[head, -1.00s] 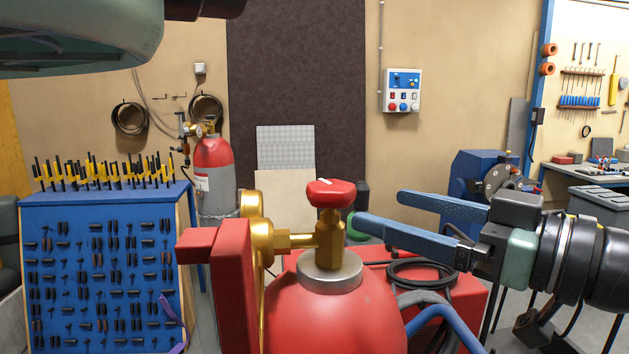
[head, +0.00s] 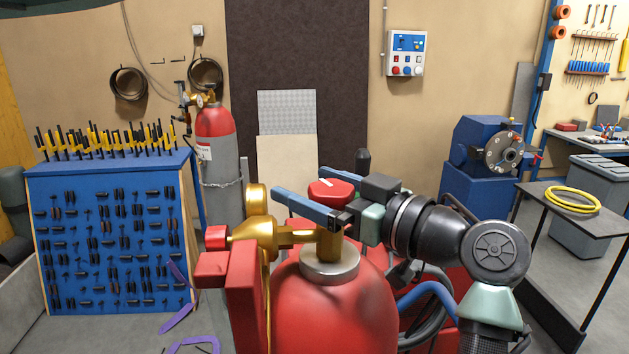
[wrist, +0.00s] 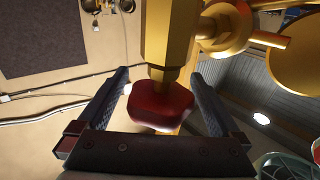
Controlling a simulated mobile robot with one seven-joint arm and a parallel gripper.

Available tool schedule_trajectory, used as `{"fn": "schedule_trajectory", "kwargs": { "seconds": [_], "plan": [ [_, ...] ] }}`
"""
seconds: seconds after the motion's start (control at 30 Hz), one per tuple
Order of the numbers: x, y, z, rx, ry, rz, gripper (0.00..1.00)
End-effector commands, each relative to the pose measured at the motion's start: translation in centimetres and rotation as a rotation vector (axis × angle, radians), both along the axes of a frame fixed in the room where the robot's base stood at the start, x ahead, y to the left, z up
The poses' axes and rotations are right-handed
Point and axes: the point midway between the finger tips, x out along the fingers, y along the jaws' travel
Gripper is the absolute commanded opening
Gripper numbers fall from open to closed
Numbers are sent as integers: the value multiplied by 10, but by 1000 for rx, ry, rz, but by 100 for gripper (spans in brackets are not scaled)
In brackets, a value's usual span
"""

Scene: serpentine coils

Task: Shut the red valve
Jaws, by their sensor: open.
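The red valve (head: 334,190) is a rounded red knob with a white mark on top. It sits on a brass valve body (head: 331,243) on the neck of a red cylinder (head: 335,300) in the foreground. My gripper (head: 302,205) is at the knob, its blue fingers open and pointing left, one on the far side and one on the near side. In the wrist view the red valve (wrist: 161,104) lies between the two spread fingers, with a visible gap on each side. The near finger hides the knob's lower part in the head view.
Brass gauges (head: 256,198) and a red block (head: 242,290) stand left of the valve. A blue tool rack (head: 107,240) is at the left, a second cylinder (head: 221,160) behind it. A dark table with a yellow coil (head: 572,200) is at the right.

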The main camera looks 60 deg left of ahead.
Motion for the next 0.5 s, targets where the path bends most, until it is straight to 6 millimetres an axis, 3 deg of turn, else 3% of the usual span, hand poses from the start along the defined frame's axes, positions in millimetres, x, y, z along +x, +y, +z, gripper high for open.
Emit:
{"fn": "schedule_trajectory", "kwargs": {
  "seconds": [0.1,0.5],
  "plan": [
    [0,0,0,0,0,0,96],
    [0,-1,0,0,0,0,24]
  ]
}}
